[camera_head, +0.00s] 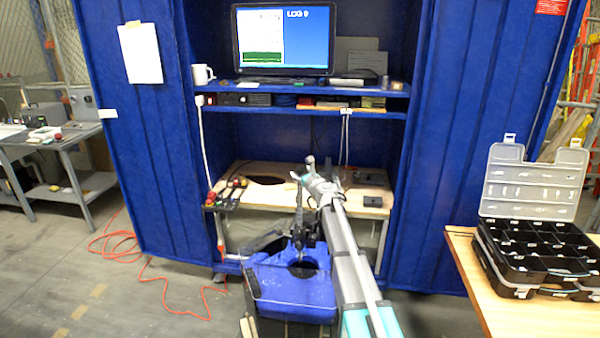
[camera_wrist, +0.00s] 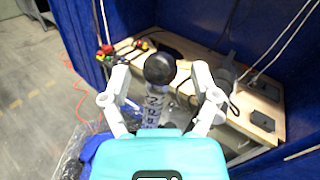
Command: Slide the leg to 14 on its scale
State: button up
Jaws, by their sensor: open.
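The leg shows in the wrist view as an upright post with a pale scale (camera_wrist: 152,112) and a round black knob (camera_wrist: 159,68) on top. Its scale figures are too small and blurred to read. In the head view the leg (camera_head: 299,212) is a thin dark upright above the blue tank (camera_head: 290,290). My gripper (camera_wrist: 160,78) is open, with one finger to the left and one to the right of the knob in the picture. I see no contact, and I cannot tell the height gap. In the head view my gripper (camera_head: 313,180) appears near the leg's top.
A wooden bench (camera_head: 262,196) with red and yellow buttons (camera_head: 232,188) lies behind the tank, inside a blue cabinet. A monitor (camera_head: 283,40) stands above. An open organizer case (camera_head: 530,225) sits on a table at right. An orange cable (camera_head: 150,275) lies on the left floor.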

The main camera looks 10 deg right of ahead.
jog(key=shift+w+a, duration=0.15)
jog(key=shift+w, duration=0.45)
grip_shut()
